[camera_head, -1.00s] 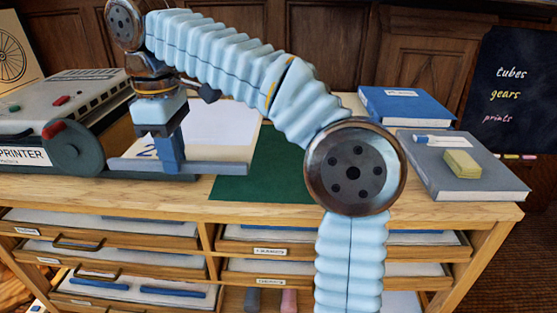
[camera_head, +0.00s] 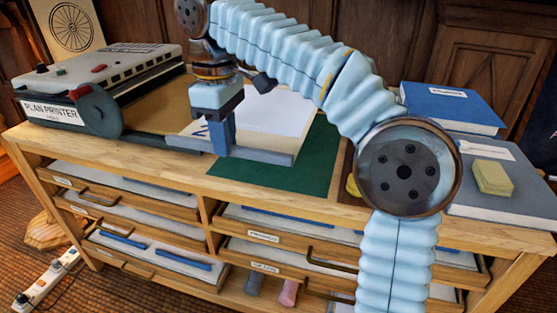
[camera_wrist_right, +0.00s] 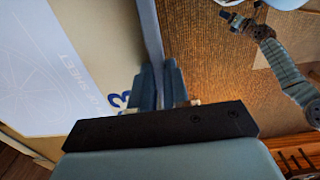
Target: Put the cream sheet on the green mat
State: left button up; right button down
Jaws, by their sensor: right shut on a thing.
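The cream sheet (camera_head: 268,114) has a pale drawing panel and a blue numeral, with a grey strip (camera_head: 262,156) along its front edge. My right gripper (camera_head: 222,149) is shut on this strip, its fingers pointing down. The green mat (camera_head: 300,178) lies on the wooden counter. The sheet's right part is over the mat and its left part extends past the mat's left edge. I cannot tell whether it touches the mat. The right wrist view shows the sheet (camera_wrist_right: 95,50) left of the fingers. My left gripper (camera_wrist_right: 238,20) is small at that view's top right; its jaws are unclear.
A plan printer (camera_head: 90,95) stands left of the sheet. A blue box (camera_head: 450,105) and a grey box (camera_head: 500,205) with a yellow-green block (camera_head: 492,177) are at the right. My right arm hides part of the mat's right side. Shallow drawers (camera_head: 135,222) are below.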

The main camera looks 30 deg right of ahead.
aim_at(248, 142)
jog(key=d+f, duration=0.1)
jog(key=d, duration=0.2)
jog(key=w+d+f, duration=0.1)
jog(key=d, duration=0.1)
jog(key=shift+f, duration=0.3)
jog(key=d+f, duration=0.1)
jog(key=d+f+b, duration=0.1)
jog(key=f, duration=0.1)
jog(key=d+f, duration=0.1)
jog(key=shift+w+d+f, duration=0.15)
jog(key=shift+w, duration=0.15)
jog(key=shift+d+f+b, duration=0.2)
jog(key=shift+f+b, duration=0.1)
jog(key=shift+b, duration=0.05)
jog(key=f, duration=0.2)
jog(key=shift+d+f+b, duration=0.25)
jog(key=shift+f+b, duration=0.1)
jog(key=shift+f, duration=0.4)
